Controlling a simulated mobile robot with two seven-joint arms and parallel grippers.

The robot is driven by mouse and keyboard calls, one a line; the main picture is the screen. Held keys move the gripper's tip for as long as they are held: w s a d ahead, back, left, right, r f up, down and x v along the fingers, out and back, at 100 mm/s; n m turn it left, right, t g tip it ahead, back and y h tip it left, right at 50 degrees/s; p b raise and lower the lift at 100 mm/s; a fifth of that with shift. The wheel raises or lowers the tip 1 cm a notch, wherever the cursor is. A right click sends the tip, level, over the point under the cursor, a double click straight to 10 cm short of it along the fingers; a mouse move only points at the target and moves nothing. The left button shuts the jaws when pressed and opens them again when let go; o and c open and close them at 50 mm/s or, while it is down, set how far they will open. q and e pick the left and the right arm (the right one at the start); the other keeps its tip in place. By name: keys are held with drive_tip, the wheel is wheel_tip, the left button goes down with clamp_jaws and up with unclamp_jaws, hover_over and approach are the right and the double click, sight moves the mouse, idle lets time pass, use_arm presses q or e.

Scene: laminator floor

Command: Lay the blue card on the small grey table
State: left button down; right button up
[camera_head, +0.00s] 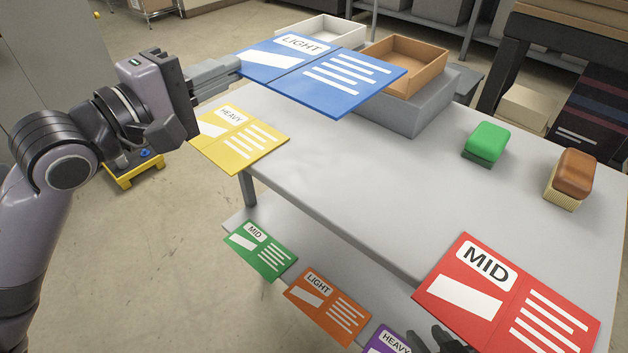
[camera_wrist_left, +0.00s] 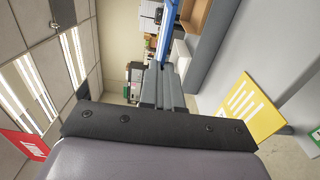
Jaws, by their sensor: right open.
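The blue card (camera_head: 325,75), marked LIGHT, is held by its left edge in my left gripper (camera_head: 230,67), above the far left part of a grey table (camera_head: 350,195). The card overlaps the trays in the picture. In the left wrist view the shut fingers (camera_wrist_left: 165,82) meet the edge of the blue card (camera_wrist_left: 168,32). My right gripper (camera_head: 445,342) is only partly in view at the bottom, dark, beside the red card; it is open. I cannot tell whether this table is the small grey one.
A yellow card (camera_head: 238,138) and a red card (camera_head: 508,297) lie at the near edge. Green (camera_head: 260,250), orange (camera_head: 327,304) and purple (camera_head: 385,342) cards lie lower. A grey block (camera_head: 415,115) with an orange-brown tray (camera_head: 408,62), a green sponge (camera_head: 486,143) and a brown brush (camera_head: 571,178) stand behind. The table's middle is clear.

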drive_tip(key=f+b, duration=0.6)
drive_tip(key=shift+s+a+f, duration=0.1)
drive_tip(key=shift+s+f, duration=0.2)
drive_tip(key=shift+f, duration=0.1)
use_arm(q)
wheel_tip(320, 180, down, 20)
use_arm(e)
drive_tip(key=shift+w+a+r, duration=0.35)
drive_tip(key=shift+w+r, duration=0.25)
drive_tip(key=shift+r, duration=0.2)
use_arm(q)
drive_tip(key=c, duration=1.4)
unclamp_jaws()
drive_tip(key=shift+o, duration=0.2)
use_arm(e)
drive_tip(key=shift+s+f, duration=0.15)
drive_tip(key=shift+s, duration=0.05)
